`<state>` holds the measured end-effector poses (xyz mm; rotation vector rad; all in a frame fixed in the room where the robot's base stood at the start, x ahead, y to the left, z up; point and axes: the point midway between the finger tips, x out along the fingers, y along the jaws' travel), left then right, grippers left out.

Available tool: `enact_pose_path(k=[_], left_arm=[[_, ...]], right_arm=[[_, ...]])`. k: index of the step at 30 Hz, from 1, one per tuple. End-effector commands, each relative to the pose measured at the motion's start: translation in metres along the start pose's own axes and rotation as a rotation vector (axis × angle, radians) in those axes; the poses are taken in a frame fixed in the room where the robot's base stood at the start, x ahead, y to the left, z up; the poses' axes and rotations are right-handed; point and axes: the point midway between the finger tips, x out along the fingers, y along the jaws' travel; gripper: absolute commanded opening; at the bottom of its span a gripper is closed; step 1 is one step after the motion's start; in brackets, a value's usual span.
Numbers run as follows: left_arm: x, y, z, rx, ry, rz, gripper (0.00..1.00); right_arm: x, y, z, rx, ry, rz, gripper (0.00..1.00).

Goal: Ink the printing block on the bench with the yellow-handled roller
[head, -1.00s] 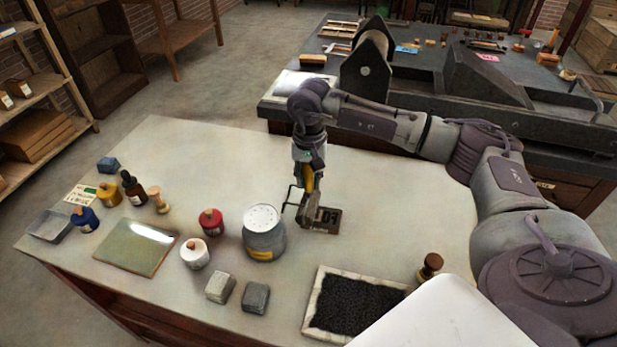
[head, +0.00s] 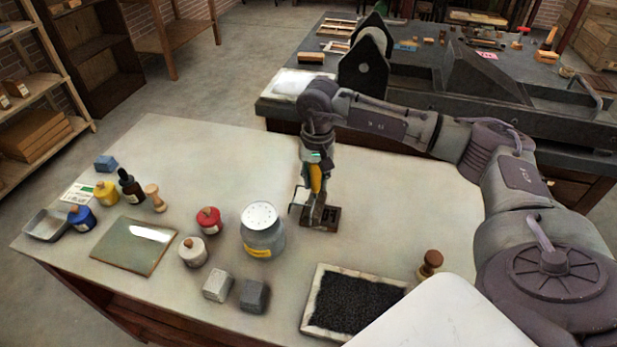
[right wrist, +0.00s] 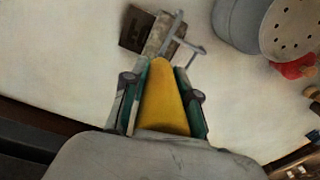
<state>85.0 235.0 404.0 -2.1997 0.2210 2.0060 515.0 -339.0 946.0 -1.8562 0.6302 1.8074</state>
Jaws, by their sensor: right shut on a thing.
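My right gripper (head: 314,188) is shut on the yellow-handled roller; its yellow handle (right wrist: 163,100) shows between the fingers in the right wrist view. The roller's metal frame (right wrist: 188,48) and pale cylinder (right wrist: 160,35) reach out past the fingertips. The dark brown printing block (head: 331,218) lies flat on the bench (head: 390,180), right below the gripper. In the right wrist view the roller head overlaps the printing block (right wrist: 133,30); I cannot tell whether they touch. My left gripper is not in view.
A grey shaker can (head: 263,232) stands left of the block, with red (head: 208,221) and white (head: 193,251) jars beyond it. A glass slab (head: 130,252) lies farther left. A tray of black grains (head: 350,305) sits at the front. The bench behind the block is clear.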

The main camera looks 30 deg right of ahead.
Motion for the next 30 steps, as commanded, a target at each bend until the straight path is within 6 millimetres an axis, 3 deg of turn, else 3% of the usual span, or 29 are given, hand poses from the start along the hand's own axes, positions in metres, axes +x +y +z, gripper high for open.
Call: enact_pose_path(k=[22,30], left_arm=[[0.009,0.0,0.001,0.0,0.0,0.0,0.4],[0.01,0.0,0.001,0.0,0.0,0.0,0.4]], right_arm=[[0.001,0.045,0.007,0.002,-0.002,0.003,0.0],[-0.001,0.05,0.009,-0.001,-0.003,0.001,0.0]])
